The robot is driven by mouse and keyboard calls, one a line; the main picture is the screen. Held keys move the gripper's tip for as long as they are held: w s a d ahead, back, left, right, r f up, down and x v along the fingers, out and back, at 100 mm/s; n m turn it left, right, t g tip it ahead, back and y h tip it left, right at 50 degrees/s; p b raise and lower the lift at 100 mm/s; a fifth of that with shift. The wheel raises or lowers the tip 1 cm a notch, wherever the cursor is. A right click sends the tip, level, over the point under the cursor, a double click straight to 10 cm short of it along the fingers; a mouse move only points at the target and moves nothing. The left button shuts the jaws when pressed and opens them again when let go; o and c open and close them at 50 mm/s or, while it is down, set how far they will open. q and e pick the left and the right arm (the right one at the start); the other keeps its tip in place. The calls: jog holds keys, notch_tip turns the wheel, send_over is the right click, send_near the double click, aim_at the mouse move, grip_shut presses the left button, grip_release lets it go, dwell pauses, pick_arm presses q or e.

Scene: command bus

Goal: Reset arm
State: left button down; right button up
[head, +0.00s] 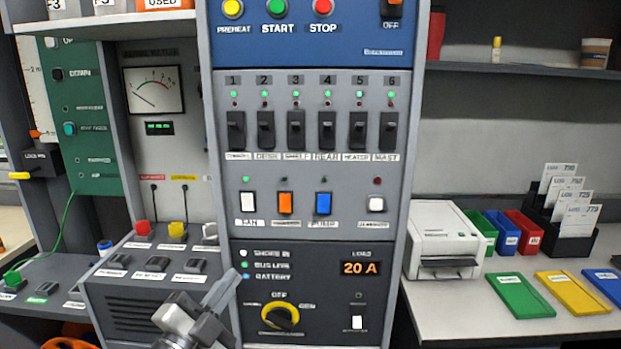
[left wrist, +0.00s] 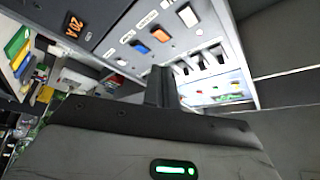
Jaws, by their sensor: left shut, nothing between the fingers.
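My left gripper (head: 222,291) shows low in the head view, in front of the lower left part of the grey control panel (head: 315,168). Its fingers are together with nothing between them. In the left wrist view the closed fingers (left wrist: 161,88) point toward the panel's face, which appears tilted there. I cannot tell whether the fingertips touch the panel. My right gripper is in neither view.
A white printer (head: 446,242) and coloured cards (head: 572,292) sit on the right counter. A side console (head: 155,263) stands at left.

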pick_arm(q)
jog(key=s+a+f+n+g+y, duration=0.1)
jog(key=s+f+n+g+y, duration=0.2)
jog(key=s+f+n, duration=0.4)
jog(key=s+a+f+n+g+y, duration=0.1)
jog(key=s+f+n+g+y, duration=0.2)
jog(key=s+f, duration=1.2)
notch_tip(320, 180, down, 8)
jog(key=n+g, duration=0.3)
jog(key=n, duration=0.1)
jog(key=shift+s, duration=0.25)
jog(key=shift+a, duration=0.1)
